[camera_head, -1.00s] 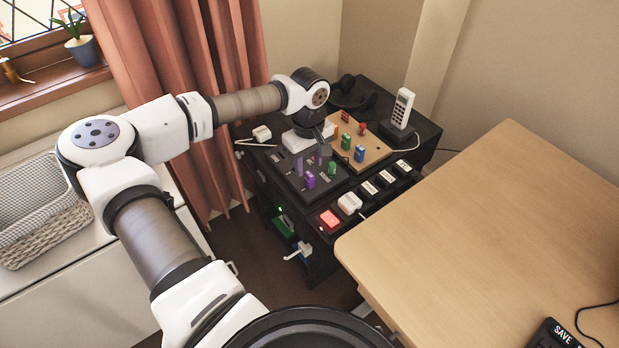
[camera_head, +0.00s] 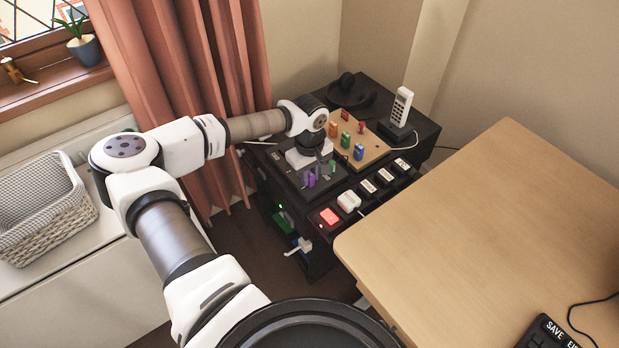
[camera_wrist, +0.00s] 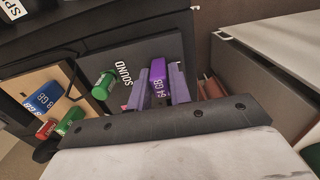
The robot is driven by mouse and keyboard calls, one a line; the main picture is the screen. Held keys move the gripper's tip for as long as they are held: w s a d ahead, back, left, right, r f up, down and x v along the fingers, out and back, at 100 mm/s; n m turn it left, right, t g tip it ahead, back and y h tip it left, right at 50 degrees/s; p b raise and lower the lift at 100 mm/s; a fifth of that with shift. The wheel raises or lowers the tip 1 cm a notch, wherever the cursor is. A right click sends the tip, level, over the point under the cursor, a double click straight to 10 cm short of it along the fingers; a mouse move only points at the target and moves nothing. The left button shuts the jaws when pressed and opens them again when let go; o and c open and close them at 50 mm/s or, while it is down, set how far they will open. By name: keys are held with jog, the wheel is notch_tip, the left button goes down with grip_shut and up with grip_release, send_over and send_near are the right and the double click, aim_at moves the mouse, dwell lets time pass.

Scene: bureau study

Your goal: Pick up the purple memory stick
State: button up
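The purple memory stick (camera_head: 311,181) stands upright on a dark board (camera_head: 338,184) on top of the black cabinet. In the wrist view the purple memory stick (camera_wrist: 158,78) shows a "64 GB" label. My gripper (camera_head: 316,172) is down over it, pointing at the board. In the wrist view my gripper (camera_wrist: 160,88) has one finger on each side of the stick. The fingers look apart, and I cannot tell whether either touches it. Part of the stick's lower end is hidden by the fingers.
A green stick (camera_wrist: 104,85) stands close beside the left finger, by the word "SOUND". A wooden board (camera_head: 370,153) with several coloured sticks lies behind. A cordless phone (camera_head: 401,108) and headphones (camera_head: 352,90) are at the back. A wooden desk (camera_head: 500,220) is at right.

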grip_shut()
